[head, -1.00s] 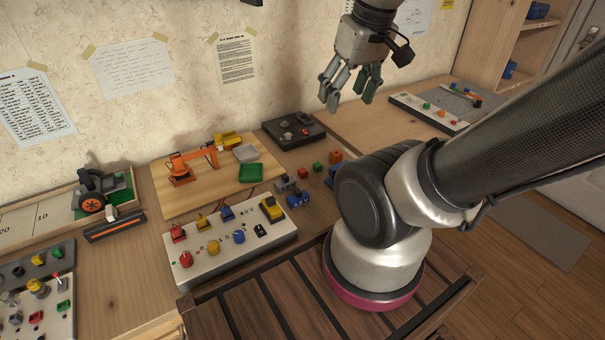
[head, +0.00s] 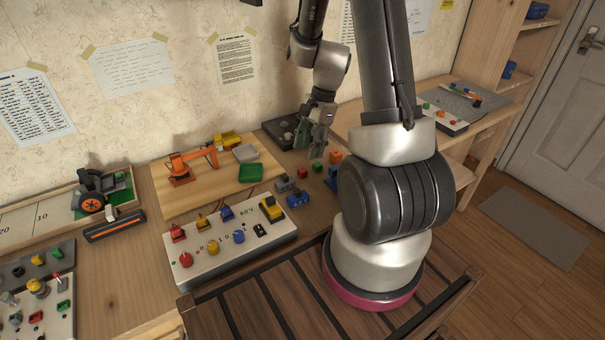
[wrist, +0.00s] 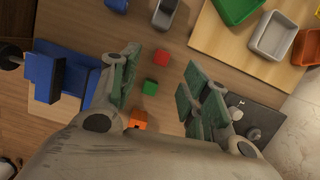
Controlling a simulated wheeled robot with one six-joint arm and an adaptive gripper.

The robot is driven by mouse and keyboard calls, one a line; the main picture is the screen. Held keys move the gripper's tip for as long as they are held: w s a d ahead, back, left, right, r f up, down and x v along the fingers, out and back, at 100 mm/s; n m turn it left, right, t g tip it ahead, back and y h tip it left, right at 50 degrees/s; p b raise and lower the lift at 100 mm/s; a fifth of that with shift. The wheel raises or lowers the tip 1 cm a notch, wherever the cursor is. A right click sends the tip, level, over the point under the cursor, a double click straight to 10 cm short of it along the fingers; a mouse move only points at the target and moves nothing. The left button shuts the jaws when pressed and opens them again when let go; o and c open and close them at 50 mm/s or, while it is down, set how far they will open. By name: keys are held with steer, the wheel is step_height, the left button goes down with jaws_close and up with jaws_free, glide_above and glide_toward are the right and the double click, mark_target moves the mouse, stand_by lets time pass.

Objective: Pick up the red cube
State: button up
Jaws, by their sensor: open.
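The red cube (head: 302,173) sits on the wooden table, left of the green cube (head: 317,168). In the wrist view the red cube (wrist: 161,58) lies in the gap between the fingers, beyond the green cube (wrist: 150,88). My gripper (head: 311,153) is over the table just above and behind the cubes in the head view, pointing down. In the wrist view my gripper (wrist: 160,72) has its fingers spread and holds nothing. Its height above the red cube is hard to judge.
An orange block (head: 335,157) and blue pieces (head: 298,199) stand near the cubes. A black control box (head: 283,131) is behind. A board with an orange arm model (head: 180,170) and a green tray (head: 251,172) is to the left. A white button panel (head: 222,258) is in front.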

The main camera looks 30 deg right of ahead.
mark_target(303, 170)
steer(key=shift+m, duration=0.5)
steer(key=x, duration=0.8)
steer(key=shift+w+d, duration=0.25)
steer(key=c, duration=0.8)
